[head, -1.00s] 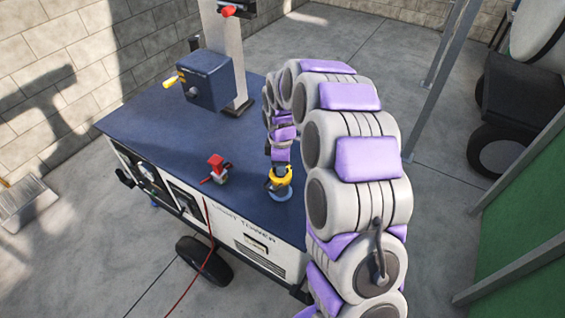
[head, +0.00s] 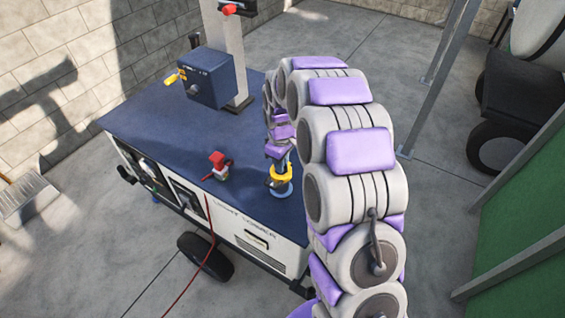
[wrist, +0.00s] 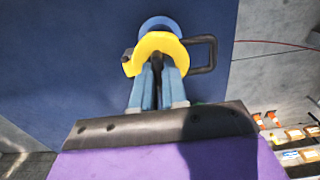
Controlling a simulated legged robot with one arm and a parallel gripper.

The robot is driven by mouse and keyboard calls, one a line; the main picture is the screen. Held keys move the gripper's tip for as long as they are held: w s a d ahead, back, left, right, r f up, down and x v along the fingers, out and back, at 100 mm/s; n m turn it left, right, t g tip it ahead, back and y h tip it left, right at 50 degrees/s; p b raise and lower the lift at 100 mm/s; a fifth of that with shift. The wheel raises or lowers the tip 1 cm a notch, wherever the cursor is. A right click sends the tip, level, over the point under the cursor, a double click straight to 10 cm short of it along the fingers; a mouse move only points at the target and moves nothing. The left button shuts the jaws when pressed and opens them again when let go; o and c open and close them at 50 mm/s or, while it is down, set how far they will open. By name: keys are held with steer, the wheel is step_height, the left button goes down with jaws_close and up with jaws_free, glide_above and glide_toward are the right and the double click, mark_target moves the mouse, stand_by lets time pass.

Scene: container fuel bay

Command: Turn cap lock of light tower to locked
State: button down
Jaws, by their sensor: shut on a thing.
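The light tower (head: 150,112) has a dark blue top. Near its front right edge is a yellow cap lock (head: 281,187) on a blue round base (head: 283,192). In the wrist view the yellow cap lock (wrist: 158,43) shows as a thick ring, with the blue base (wrist: 160,22) beyond it and a dark loop (wrist: 212,55) at its right. My gripper (head: 279,166) is at the cap; its grey-blue fingers (wrist: 157,75) are closed together on a dark part in the middle. That gripped part is mostly hidden.
A red-topped fitting (head: 218,165) stands left of the cap, with a red hose (head: 208,232) hanging below. A blue winch box (head: 208,78) and mast (head: 222,30) rise at the back. A grey post (head: 440,75) stands at the right.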

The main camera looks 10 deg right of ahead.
steer(key=shift+w+r, duration=0.15)
steer(key=shift+w, duration=0.05)
steer(key=c, duration=1.3)
jaws_free()
steer(key=shift+w+a, duration=0.1)
steer(key=shift+o, duration=0.7)
steer(key=shift+a, duration=0.1)
step_height(320, 180, up, 17)
steer(key=shift+p, duration=0.4)
